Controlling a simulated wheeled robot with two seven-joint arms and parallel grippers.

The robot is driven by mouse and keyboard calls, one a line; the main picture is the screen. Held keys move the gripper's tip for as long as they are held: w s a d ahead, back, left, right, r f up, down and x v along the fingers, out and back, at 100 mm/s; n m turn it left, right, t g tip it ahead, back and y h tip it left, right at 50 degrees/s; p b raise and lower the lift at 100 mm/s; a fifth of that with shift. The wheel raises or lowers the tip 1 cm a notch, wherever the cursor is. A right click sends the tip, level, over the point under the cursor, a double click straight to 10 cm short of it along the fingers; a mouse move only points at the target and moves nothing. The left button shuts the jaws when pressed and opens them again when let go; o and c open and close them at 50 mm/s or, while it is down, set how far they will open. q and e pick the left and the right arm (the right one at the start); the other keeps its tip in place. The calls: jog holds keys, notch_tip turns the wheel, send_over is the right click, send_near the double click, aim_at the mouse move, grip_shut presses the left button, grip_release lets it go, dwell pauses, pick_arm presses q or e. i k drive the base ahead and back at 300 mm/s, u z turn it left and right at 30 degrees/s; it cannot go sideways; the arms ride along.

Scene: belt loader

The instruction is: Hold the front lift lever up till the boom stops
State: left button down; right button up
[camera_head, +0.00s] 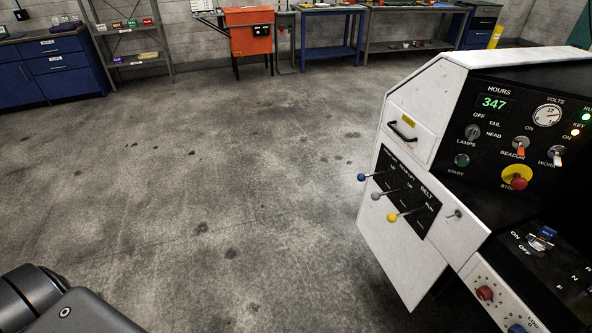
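A black lever panel (407,189) on the side of the white console carries three levers in a slanting row. The lever with the blue knob (362,177) is farthest left, the grey-knobbed lever (376,196) is in the middle, and the yellow-knobbed lever (392,217) is nearest. The labels above them are small; "BELT" reads clearly over the yellow one, and the farthest-left label seems to be the front lift. No gripper touches any lever. A dark part of my own arm shows at the bottom left, but neither gripper is in view. The boom is not visible.
Cabinets, shelves and an orange cart (249,32) stand along the back wall.

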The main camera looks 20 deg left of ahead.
aim_at(361, 176)
jog(key=z, duration=2.1)
jog(key=k, duration=0.65)
jog(key=u, duration=1.05)
jog(key=i, duration=0.4)
jog(key=u, duration=0.8)
jog(key=i, duration=0.6)
jog(key=z, duration=0.05)
